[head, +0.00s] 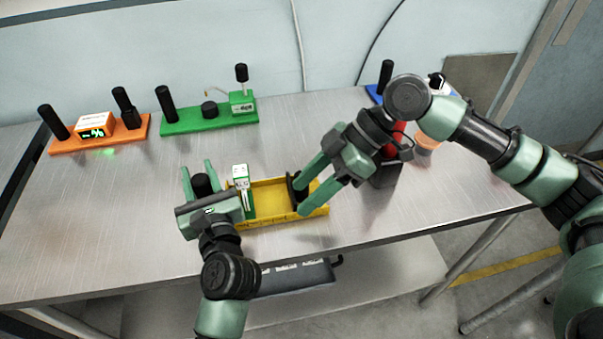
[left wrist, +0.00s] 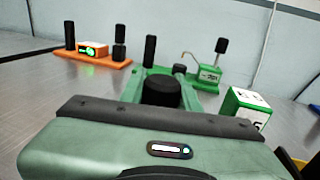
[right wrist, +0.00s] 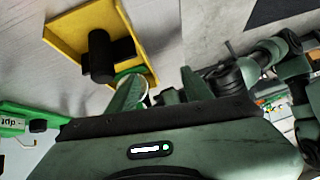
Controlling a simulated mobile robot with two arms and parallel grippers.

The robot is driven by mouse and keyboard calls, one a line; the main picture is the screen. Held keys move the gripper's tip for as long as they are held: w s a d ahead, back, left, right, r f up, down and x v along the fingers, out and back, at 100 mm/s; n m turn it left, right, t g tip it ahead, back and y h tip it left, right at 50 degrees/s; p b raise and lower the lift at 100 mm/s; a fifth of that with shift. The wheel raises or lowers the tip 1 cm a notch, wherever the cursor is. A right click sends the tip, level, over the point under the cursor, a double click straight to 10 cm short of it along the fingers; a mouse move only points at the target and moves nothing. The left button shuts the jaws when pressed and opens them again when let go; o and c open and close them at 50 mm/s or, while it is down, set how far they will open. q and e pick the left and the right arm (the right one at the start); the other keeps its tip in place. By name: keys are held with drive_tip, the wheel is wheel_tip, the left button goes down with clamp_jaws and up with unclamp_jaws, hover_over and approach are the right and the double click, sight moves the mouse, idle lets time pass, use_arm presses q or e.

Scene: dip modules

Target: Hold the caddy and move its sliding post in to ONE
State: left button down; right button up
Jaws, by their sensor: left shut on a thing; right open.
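The yellow caddy (head: 268,215) lies near the table's front edge. A green-and-white block (head: 240,185) with markings too small to read stands at its left end. My left gripper (head: 197,174) is shut on a black knob (head: 201,186) left of that block; the knob also shows in the left wrist view (left wrist: 160,92). A black post (head: 292,190), which looks like the sliding post, stands near the caddy's right end and in the right wrist view (right wrist: 102,60). My right gripper (head: 302,196) is open with its fingertips close to the post; I cannot tell whether they touch.
An orange module (head: 75,145) and a green module (head: 185,124) with black posts stand at the back left. A blue module (head: 375,97) is partly hidden behind my right arm. A black box (head: 384,178) stands right of the caddy. The table between the caddy and the back modules is clear.

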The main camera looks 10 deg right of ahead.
drive_tip(key=w+d+r+n+t+h, duration=0.1)
drive_tip(key=w+d+r+n+h, duration=0.2)
drive_tip(key=w+r, duration=0.45)
drive_tip(key=shift+m+h, duration=0.6)
drive_tip(key=shift+m, duration=0.2)
drive_tip(key=x, duration=0.3)
drive_tip(key=d+x, duration=0.1)
drive_tip(key=x, duration=0.3)
drive_tip(key=s+x, duration=0.1)
drive_tip(key=x, duration=0.3)
drive_tip(key=shift+d+f, duration=0.15)
drive_tip(key=shift+f, duration=0.25)
clamp_jaws()
drive_tip(key=shift+r, duration=0.1)
